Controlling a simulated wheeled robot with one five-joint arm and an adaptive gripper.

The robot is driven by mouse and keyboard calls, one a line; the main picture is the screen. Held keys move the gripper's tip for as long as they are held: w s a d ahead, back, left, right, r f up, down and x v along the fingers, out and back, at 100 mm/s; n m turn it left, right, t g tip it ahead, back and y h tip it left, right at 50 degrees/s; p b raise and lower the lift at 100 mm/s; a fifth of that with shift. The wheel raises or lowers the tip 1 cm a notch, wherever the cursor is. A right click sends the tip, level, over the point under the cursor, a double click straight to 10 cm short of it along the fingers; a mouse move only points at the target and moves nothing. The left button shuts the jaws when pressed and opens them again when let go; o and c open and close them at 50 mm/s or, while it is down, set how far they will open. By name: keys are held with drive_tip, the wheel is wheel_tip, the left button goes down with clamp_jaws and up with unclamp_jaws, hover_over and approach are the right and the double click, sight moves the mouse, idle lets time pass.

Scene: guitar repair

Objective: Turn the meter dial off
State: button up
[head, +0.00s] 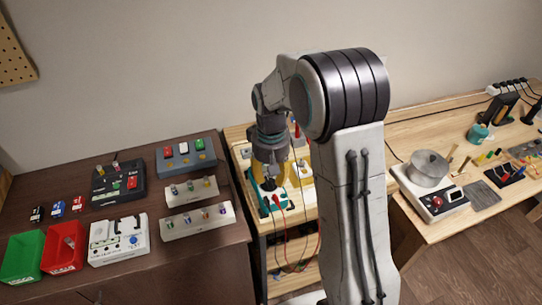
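My gripper (268,184) points down over the narrow wooden cart in the middle, and its fingers are too small and dark to tell open from shut. Below and around it shows a teal-edged device (264,204) with red and black leads at its front, which looks like the meter. Yellow parts show on both sides of my gripper, and I cannot tell whether they belong to the meter. The dial is hidden behind my gripper, so its setting and any contact cannot be seen.
A dark cabinet (185,250) at left bears a green bin (22,258), a red bin (62,248), a white panel box (118,240) and switch boxes. A wooden bench (440,115) at right bears a pot (428,168) on a hotplate. Red and black leads hang off the cart's front.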

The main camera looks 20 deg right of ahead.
sight(271, 181)
wheel_tip(271, 181, up, 10)
idle(0.5)
idle(0.3)
